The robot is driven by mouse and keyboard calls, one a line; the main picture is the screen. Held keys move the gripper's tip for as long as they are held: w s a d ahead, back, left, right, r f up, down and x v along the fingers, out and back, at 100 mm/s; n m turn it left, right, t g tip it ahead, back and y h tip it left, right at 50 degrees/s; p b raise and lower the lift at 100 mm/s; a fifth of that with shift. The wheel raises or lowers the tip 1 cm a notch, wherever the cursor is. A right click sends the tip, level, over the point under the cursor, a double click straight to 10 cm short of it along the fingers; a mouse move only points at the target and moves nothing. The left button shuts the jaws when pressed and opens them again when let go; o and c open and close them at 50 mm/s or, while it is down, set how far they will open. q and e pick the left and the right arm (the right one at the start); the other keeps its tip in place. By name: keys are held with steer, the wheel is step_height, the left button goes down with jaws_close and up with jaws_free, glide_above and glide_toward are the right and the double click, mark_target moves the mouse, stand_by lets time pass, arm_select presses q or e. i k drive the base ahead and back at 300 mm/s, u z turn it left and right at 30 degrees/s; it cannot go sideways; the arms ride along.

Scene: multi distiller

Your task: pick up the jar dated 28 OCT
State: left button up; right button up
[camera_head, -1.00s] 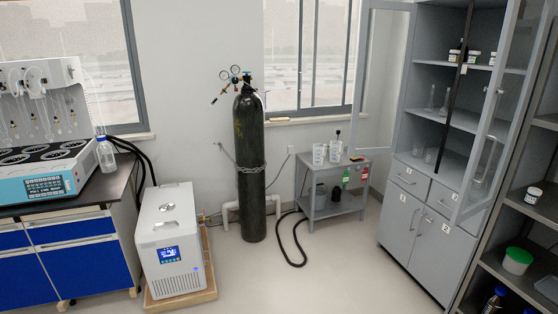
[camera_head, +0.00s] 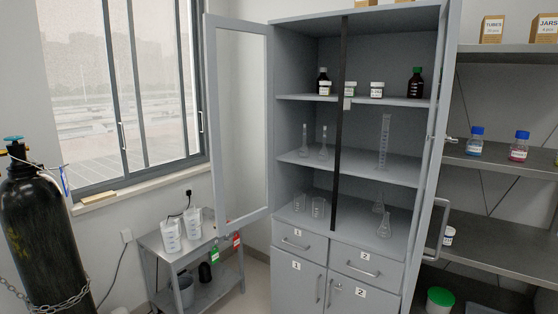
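Another white-lidded jar (camera_head: 448,236) stands on the rack at the right, partly hidden by the cabinet door. The labels are too small to read, so I cannot tell which is dated 28 OCT. Neither of my grippers is in view.
The cabinet's left glass door (camera_head: 240,125) stands open. Dark bottles, including a green-capped one (camera_head: 415,84), are beside the jars. A gas cylinder (camera_head: 45,240) and a small grey cart (camera_head: 165,262) stand at the left. Glassware fills lower shelves.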

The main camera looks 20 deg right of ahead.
mark_target(377, 90)
steer(key=z, duration=0.7)
steer(key=i, duration=1.75)
steer(key=z, duration=0.6)
